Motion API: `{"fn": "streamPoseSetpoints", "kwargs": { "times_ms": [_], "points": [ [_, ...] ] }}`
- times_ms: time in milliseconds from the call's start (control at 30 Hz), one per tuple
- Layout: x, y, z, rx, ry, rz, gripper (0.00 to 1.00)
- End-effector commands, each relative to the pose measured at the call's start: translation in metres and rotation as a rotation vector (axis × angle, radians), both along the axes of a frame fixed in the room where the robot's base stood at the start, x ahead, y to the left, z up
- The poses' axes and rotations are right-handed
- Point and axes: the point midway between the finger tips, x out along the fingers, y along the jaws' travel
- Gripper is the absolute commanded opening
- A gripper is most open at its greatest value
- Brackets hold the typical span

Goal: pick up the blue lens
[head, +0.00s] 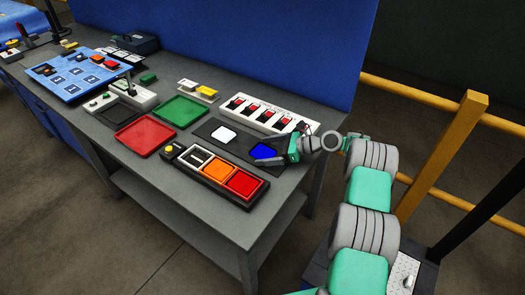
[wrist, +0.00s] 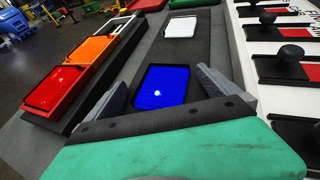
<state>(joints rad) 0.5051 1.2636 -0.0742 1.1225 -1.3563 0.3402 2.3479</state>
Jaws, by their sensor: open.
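The blue lens (head: 263,151) is a flat, bright blue square lying on a dark mat (head: 276,168) near the right end of the grey table. In the wrist view the blue lens (wrist: 163,87) lies just beyond my gripper, between the lines of its two fingers. My gripper (head: 294,147) is at the right side of the lens in the head view. In the wrist view my gripper (wrist: 162,90) is open, with one grey finger at each side and nothing held. I cannot tell the height of the fingertips above the mat.
A black holder with orange (head: 217,172) and red (head: 244,183) squares stands in front. A white panel (head: 268,117) with several black-and-red switches is behind. Green (head: 178,111) and red (head: 145,136) trays lie left.

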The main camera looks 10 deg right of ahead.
Motion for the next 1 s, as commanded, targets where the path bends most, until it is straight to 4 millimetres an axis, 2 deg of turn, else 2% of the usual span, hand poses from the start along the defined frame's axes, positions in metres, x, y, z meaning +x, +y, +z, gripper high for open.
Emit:
{"fn": "streamPoseSetpoints", "kwargs": {
  "times_ms": [167,1000],
  "points": [
    [0.0003,-0.0002,-0.0006,-0.001,-0.001,-0.001,1.0],
    [0.0001,0.0,-0.0008,-0.001,0.0,0.0,0.32]
  ]
}}
